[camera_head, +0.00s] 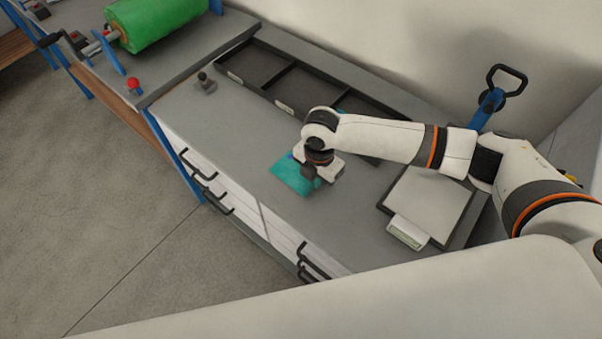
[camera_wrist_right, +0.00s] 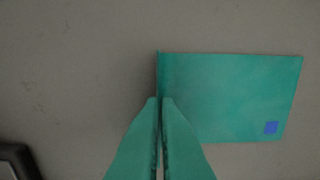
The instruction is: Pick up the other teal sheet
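A teal sheet (camera_head: 294,176) is at the grey worktop, below my right gripper. In the right wrist view the teal sheet (camera_wrist_right: 235,95) has a small blue square near its lower right corner, and its left edge runs between the fingertips. My right gripper (camera_wrist_right: 161,100) has its fingers close together, shut on that edge. In the head view the right gripper (camera_head: 309,172) points down and hides part of the sheet. A bit of another teal piece (camera_head: 341,112) shows in the black tray, partly behind my right arm. My left gripper is not in view.
A black divided tray (camera_head: 250,89) lies along the wall. A scale with a pale plate (camera_head: 432,203) stands right of the gripper. A green roll (camera_head: 157,20) sits at the far left, and a small dark knobbed item (camera_head: 204,84) stands nearer. The worktop left of the sheet is clear.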

